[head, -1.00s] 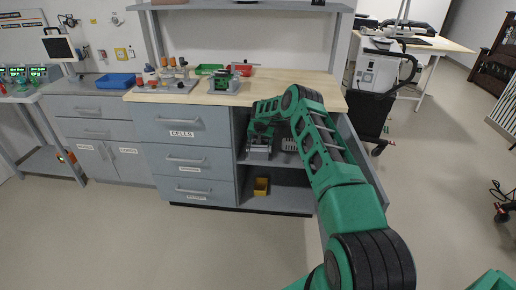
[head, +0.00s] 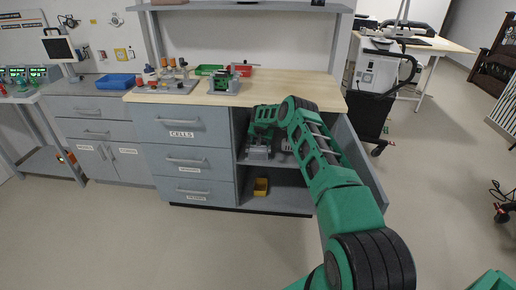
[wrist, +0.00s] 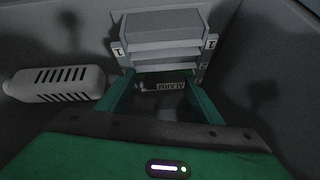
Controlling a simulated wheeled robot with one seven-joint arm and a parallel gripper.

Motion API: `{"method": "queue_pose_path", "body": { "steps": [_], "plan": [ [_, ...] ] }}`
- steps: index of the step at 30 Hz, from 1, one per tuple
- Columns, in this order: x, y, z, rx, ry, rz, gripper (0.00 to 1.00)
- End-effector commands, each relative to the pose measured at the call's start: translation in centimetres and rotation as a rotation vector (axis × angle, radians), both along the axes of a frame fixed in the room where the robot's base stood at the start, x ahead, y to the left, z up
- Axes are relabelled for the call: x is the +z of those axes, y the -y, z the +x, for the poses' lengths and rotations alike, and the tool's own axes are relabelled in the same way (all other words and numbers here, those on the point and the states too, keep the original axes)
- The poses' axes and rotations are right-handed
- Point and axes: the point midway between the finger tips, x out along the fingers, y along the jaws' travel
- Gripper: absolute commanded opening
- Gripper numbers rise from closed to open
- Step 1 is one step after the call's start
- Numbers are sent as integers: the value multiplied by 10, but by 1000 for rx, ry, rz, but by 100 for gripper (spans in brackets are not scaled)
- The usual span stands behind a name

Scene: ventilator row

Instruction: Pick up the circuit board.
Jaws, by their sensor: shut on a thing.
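My gripper (wrist: 152,92) reaches into the open cabinet bay. Its two green fingers show in the wrist view, closed on a thin board labelled ALARM (wrist: 168,86), which I take to be the circuit board. Most of the board is hidden by the fingers and the dark gripper body. A grey stepped housing (wrist: 160,33) with labels marked 1 stands just beyond the fingertips. I cannot tell whether the board is clear of it. In the head view my gripper (head: 261,138) is above the grey housing (head: 258,153) on the upper shelf.
A pale slotted object (wrist: 55,84) lies left of the gripper in the wrist view. The cabinet walls are close around. A yellow bin (head: 261,187) sits on the lower shelf. The open door (head: 361,160) stands to the right of my arm. The worktop (head: 290,88) is above.

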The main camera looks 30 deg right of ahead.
Motion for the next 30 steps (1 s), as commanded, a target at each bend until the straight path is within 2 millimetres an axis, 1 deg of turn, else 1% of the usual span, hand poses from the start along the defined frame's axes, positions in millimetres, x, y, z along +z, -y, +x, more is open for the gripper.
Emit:
{"method": "queue_pose_path", "body": {
  "steps": [1, 7, 10, 13, 15, 30],
  "plan": [
    [-3, -6, 0, 6, -4, 8, 38],
    [-1, -7, -1, 7, -5, 8, 38],
    [5, -6, -1, 6, -6, 7, 38],
    [17, -5, 0, 4, -3, 5, 38],
    [13, -5, -3, 4, 11, -5, 38],
    [12, -10, -13, 4, 168, -89, 38]
  ]
}}
